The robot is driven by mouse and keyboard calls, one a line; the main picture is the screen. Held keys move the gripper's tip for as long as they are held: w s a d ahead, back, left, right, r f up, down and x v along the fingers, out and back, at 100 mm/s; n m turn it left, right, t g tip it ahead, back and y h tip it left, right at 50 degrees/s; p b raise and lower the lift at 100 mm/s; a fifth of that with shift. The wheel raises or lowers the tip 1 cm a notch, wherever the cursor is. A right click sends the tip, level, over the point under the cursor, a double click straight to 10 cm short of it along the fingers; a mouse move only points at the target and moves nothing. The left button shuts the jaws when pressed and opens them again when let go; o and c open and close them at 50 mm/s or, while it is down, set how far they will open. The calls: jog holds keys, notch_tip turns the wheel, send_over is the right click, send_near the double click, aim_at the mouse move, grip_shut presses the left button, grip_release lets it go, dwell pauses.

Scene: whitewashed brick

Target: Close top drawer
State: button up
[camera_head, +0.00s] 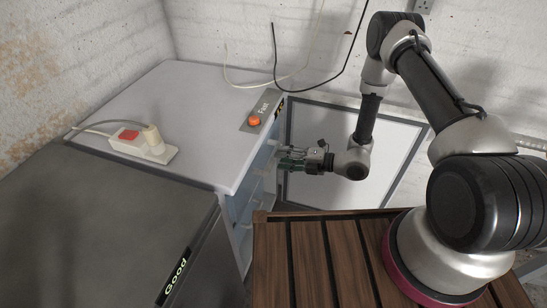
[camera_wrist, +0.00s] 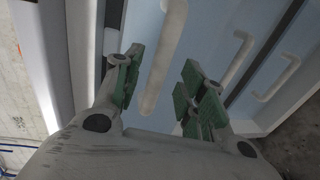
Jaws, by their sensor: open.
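The white cabinet (camera_head: 190,105) has light blue drawers down its right-hand front in the head view. My gripper (camera_head: 284,158) is beside this front, just below the top edge. In the wrist view, my gripper (camera_wrist: 163,72) is open, with green-padded fingers on either side of a pale bar handle (camera_wrist: 166,50). This handle is on the light blue drawer front (camera_wrist: 205,35) nearest the cabinet top, which looks like the top drawer. I cannot tell whether the fingers touch the handle or how far this drawer stands out.
Two lower handles (camera_wrist: 238,60) (camera_wrist: 277,80) show to the right in the wrist view. A power strip (camera_head: 142,148) and an orange button (camera_head: 254,121) are on the cabinet top. A grey cabinet (camera_head: 100,220) stands left, a slatted wooden surface (camera_head: 320,255) in front.

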jog(key=shift+x, duration=2)
grip_shut()
